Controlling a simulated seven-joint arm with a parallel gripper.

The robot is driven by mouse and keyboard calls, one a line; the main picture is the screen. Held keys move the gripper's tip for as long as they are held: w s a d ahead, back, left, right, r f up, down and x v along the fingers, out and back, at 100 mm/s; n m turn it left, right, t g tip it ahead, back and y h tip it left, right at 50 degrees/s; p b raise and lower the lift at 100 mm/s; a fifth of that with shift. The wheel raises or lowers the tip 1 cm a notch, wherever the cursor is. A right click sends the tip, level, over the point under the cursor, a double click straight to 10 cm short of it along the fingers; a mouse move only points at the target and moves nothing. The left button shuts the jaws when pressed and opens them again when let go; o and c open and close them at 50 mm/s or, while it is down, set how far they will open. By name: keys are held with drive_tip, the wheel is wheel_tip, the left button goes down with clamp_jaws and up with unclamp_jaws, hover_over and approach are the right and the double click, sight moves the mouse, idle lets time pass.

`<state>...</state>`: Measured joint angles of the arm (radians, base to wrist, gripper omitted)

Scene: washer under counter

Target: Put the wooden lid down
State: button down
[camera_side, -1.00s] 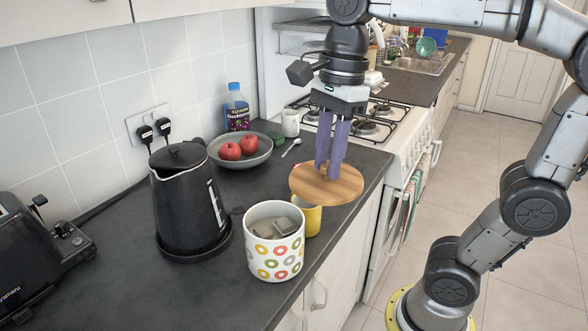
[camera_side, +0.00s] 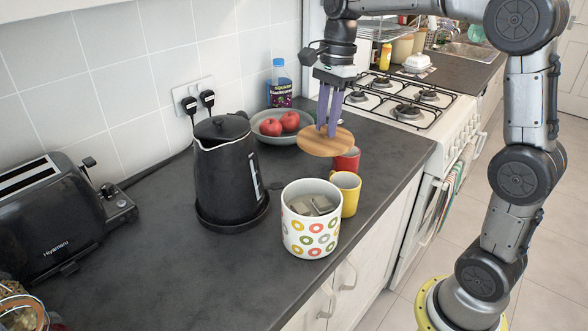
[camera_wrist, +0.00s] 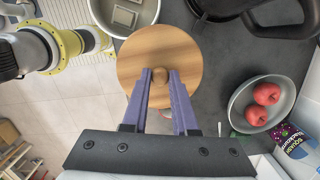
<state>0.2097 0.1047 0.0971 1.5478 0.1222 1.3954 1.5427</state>
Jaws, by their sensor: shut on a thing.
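The round wooden lid (camera_side: 318,145) hangs level in the side view, above the counter behind the patterned canister. My gripper (camera_side: 327,133) points down and is shut on the lid's knob. In the wrist view the lid (camera_wrist: 150,48) lies beyond the fingers, with its round knob (camera_wrist: 160,75) between the fingertips of my gripper (camera_wrist: 160,80). The white canister (camera_side: 311,243) with coloured rings stands uncovered, with grey-beige squares inside. It also shows at the top of the wrist view (camera_wrist: 98,14). The lid is apart from the canister.
A grey bowl (camera_side: 268,136) of red apples, a squash bottle (camera_side: 280,92) and a black kettle (camera_side: 230,180) stand behind and left.

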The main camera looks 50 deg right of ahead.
drive_tip(key=shift+m, duration=0.5)
drive_tip(key=d+f, duration=0.1)
drive_tip(key=w+d+f, duration=0.1)
drive_tip(key=f, duration=0.1)
drive_tip(key=w+d+f, duration=0.1)
drive_tip(key=d, duration=0.1)
drive_tip(key=shift+f, duration=0.25)
drive_tip(key=w+d+f, duration=0.1)
drive_tip(key=w+f, duration=0.2)
drive_tip(key=w, duration=0.1)
drive_tip(key=w+d+f, duration=0.1)
drive_tip(key=w+f, duration=0.1)
drive_tip(key=w, duration=0.2)
drive_tip(key=w+d+f, duration=0.1)
drive_tip(key=w+f, duration=0.2)
drive_tip(key=w, duration=0.1)
drive_tip(key=shift+w+f, duration=0.1)
drive_tip(key=shift+f, duration=0.25)
drive_tip(key=shift+w+f, duration=0.35)
drive_tip(key=shift+f, duration=1.55)
drive_tip(key=shift+s+f, duration=0.1)
drive_tip(key=shift+f, duration=0.05)
drive_tip(key=c, duration=0.7)
unclamp_jaws()
